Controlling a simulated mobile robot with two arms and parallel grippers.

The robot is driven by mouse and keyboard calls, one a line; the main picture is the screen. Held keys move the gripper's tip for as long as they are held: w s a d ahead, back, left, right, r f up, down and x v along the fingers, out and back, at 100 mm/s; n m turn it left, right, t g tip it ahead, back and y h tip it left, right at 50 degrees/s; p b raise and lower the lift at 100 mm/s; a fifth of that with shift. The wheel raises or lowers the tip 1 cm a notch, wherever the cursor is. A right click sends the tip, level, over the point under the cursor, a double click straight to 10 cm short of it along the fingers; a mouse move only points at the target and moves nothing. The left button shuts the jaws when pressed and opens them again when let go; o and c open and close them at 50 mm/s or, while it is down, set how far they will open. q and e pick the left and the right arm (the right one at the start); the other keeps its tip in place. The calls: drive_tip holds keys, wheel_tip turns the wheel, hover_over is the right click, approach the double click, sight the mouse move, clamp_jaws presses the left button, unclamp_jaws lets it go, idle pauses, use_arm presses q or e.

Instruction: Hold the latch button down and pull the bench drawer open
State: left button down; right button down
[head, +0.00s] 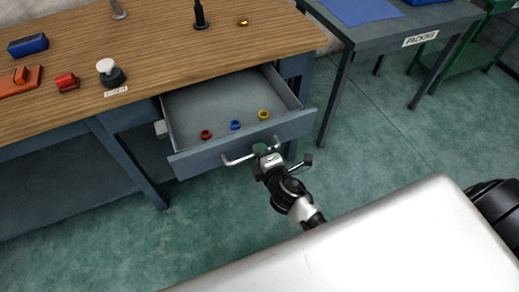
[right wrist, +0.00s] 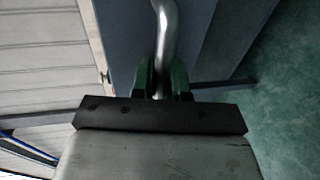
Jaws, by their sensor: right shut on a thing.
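The bench drawer (head: 238,143) stands open, pulled out from under the wooden bench top. My right gripper (head: 262,150) is shut on the drawer's metal bar handle (head: 238,161). In the right wrist view the handle (right wrist: 166,35) runs between the green fingers of the right gripper (right wrist: 162,80). A small pale block (head: 161,128) sits at the left of the drawer opening; I cannot tell whether it is the latch button. A white-topped knob on a dark base (head: 110,73) stands on the bench behind a small label. My left gripper is not in view.
Red (head: 206,134), blue (head: 236,125) and yellow (head: 263,115) rings lie in the drawer. A blue block (head: 28,45), an orange part (head: 20,80) and a red part (head: 67,82) lie on the bench. A packing table (head: 375,45) stands right. Green floor is clear between them.

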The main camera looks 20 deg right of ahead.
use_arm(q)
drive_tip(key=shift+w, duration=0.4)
use_arm(e)
drive_tip(key=c, duration=1.2)
unclamp_jaws()
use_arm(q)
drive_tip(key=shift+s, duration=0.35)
use_arm(e)
drive_tip(key=shift+o, duration=0.2)
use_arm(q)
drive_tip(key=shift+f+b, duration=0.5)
use_arm(e)
drive_tip(key=v, duration=1.1)
drive_tip(key=shift+w+f, duration=0.1)
